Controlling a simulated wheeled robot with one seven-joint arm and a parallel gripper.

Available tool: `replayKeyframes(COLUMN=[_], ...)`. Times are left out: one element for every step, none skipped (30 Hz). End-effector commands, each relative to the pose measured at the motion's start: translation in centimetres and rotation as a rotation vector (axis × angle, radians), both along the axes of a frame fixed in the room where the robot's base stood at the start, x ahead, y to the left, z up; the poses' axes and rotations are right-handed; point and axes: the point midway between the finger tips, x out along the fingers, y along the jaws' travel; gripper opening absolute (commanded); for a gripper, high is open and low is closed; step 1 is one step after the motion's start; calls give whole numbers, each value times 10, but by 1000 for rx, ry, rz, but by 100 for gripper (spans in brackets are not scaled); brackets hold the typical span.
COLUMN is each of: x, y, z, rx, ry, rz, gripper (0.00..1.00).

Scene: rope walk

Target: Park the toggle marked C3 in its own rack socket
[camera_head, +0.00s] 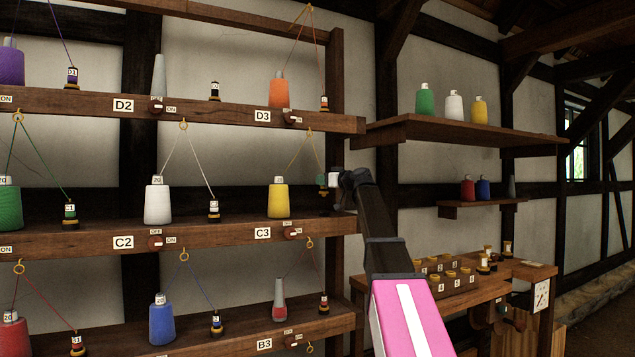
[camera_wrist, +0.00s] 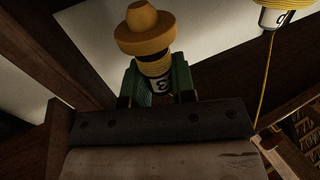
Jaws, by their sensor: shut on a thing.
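The toggle (camera_wrist: 155,66), with a yellow flanged end, yellow winding and a white band showing a 3, is held between green finger pads in the wrist view. My gripper (camera_wrist: 158,84) is shut on it. In the head view my gripper (camera_head: 323,183) is above the right end of the C rack board (camera_head: 200,234), right of the yellow bobbin (camera_head: 278,199). A yellow thread runs from that bobbin through a ring (camera_head: 309,133) down toward my gripper. The C3 plate (camera_head: 262,233) is on the board's front. I cannot make out the C3 socket.
The rack's right post (camera_head: 335,75) stands close to my gripper. The D board (camera_head: 200,108) is above, with the D3 toggle (camera_head: 323,103); the B3 toggle (camera_head: 323,303) is below. A bench (camera_head: 500,285) with several small pegs is at right.

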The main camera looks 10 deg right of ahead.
Motion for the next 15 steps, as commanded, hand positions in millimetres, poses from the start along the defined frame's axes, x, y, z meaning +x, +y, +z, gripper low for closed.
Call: replayKeyframes(x=[0, 0, 0, 0, 0, 0, 0, 0, 0, -1, -1, -1, -1, -1, -1], y=[0, 0, 0, 0, 0, 0, 0, 0, 0, 0, 0, 0, 0, 0, 0], z=[-2, -3, -4, -6, -8, -11, -13, -15, -19, -21, -24, -27, -30, -33, -38], rx=[0, 0, 0, 0, 0, 0, 0, 0, 1, 2, 2, 2, 2, 1, 1], ry=[0, 0, 0, 0, 0, 1, 1, 1, 2, 1, 1, 1, 1, 1, 1], rz=[0, 0, 0, 0, -1, -1, -1, -1, 0, 0, 0, 0, 0, 0, 0], gripper=[0, 0, 0, 0, 0, 0, 0, 0, 0, 0, 0, 0, 0, 0, 0])
